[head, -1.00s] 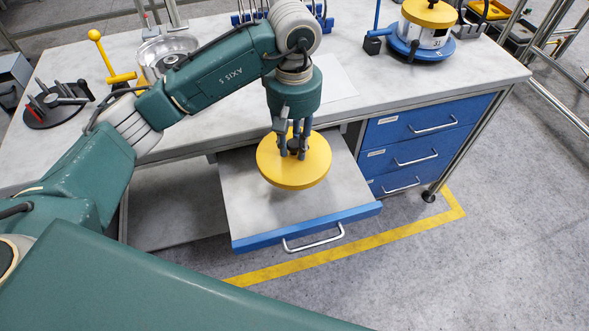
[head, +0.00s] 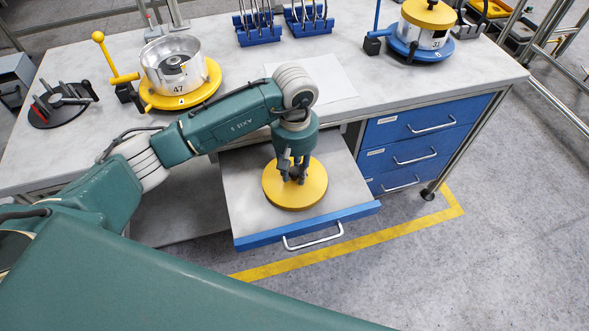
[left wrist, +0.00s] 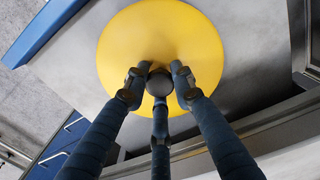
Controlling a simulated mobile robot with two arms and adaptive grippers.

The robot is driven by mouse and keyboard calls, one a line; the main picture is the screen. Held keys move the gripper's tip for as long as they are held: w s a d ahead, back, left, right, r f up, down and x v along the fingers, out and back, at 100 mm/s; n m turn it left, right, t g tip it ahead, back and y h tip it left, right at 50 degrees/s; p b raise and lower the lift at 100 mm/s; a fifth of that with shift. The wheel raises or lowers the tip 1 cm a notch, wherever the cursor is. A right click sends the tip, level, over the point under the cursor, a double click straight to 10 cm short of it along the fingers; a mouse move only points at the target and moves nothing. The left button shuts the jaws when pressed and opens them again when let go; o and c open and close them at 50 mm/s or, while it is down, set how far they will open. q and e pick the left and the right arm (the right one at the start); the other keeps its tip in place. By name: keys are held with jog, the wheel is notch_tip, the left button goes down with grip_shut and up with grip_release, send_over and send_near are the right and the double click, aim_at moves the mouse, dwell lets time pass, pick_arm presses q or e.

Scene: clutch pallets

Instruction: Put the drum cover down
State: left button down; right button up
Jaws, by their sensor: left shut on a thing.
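The drum cover is a round yellow disc (head: 297,196) with a dark knob in its middle. It lies flat at, or very close above, the grey surface of the pulled-out drawer (head: 243,212); I cannot tell whether it touches. My left gripper (head: 293,174) comes down from above and is shut on the knob. In the left wrist view the fingers close around the dark knob (left wrist: 159,83), with the yellow cover (left wrist: 159,40) spread beneath. My right gripper is not in view.
On the worktop (head: 345,110) stand an open metal drum on a yellow base (head: 190,92), a blue-based drum with a yellow cover (head: 425,40), tool racks (head: 258,28) and a black tool disc (head: 60,105). Blue closed drawers (head: 425,130) flank the open one on the right.

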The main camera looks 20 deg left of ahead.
aim_at(295, 171)
pick_arm(q)
jog(key=shift+f, duration=0.15)
jog(key=c, duration=1.4)
grip_release()
jog(key=shift+c, duration=0.2)
jog(key=shift+r, duration=0.65)
notch_tip(295, 171, up, 11)
jog(key=b, duration=0.2)
